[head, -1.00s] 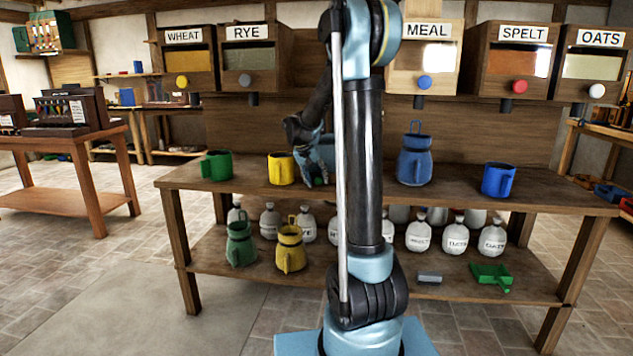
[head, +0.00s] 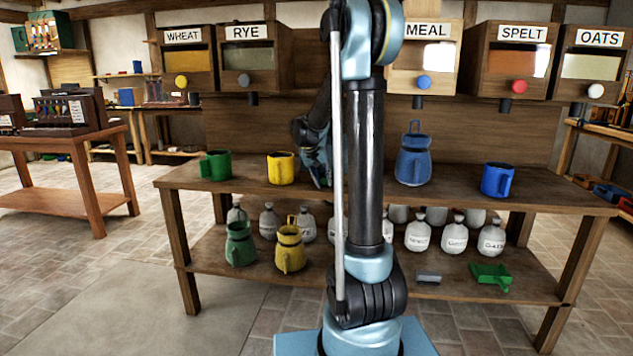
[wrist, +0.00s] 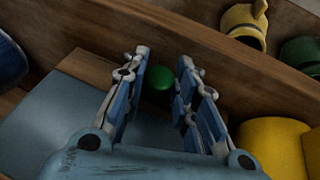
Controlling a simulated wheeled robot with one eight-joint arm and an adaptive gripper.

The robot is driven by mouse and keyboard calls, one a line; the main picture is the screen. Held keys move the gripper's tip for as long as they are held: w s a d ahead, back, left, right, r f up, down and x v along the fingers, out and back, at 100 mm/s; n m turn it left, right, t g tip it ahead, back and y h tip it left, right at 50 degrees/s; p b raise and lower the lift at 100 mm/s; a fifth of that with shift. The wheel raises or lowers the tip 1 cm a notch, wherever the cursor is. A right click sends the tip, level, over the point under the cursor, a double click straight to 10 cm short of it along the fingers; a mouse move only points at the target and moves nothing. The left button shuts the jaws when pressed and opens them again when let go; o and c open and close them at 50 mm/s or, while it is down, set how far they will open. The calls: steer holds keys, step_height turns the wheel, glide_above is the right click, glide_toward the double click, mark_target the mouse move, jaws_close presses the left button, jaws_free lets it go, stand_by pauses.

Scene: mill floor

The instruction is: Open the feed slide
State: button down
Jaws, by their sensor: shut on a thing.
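My gripper (wrist: 162,72) is shut on a small round green knob (wrist: 160,84), seen between its two blue finger pads in the wrist view. What the knob is fixed to is mostly hidden by the gripper. A flat grey-blue surface (wrist: 45,120) and a wooden edge (wrist: 85,68) lie around and below it. In the head view my gripper (head: 319,172) is low over the bench top, right of the yellow mug (head: 281,168), and partly hidden behind my arm. I cannot make out the feed slide itself in the head view.
A green mug (head: 216,165), a blue jug (head: 413,160) and a blue mug (head: 497,180) stand on the bench (head: 450,184). Labelled bins, such as the rye bin (head: 250,60), hang above.

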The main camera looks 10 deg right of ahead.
steer(key=d, duration=0.1)
steer(key=s+d, duration=0.1)
steer(key=d, duration=0.1)
steer(key=shift+d, duration=0.25)
steer(key=c, duration=1.3)
jaws_free()
steer(key=shift+a+r, duration=0.1)
steer(key=v, duration=1.1)
steer(key=shift+s+r, duration=0.2)
steer(key=shift+r, duration=0.15)
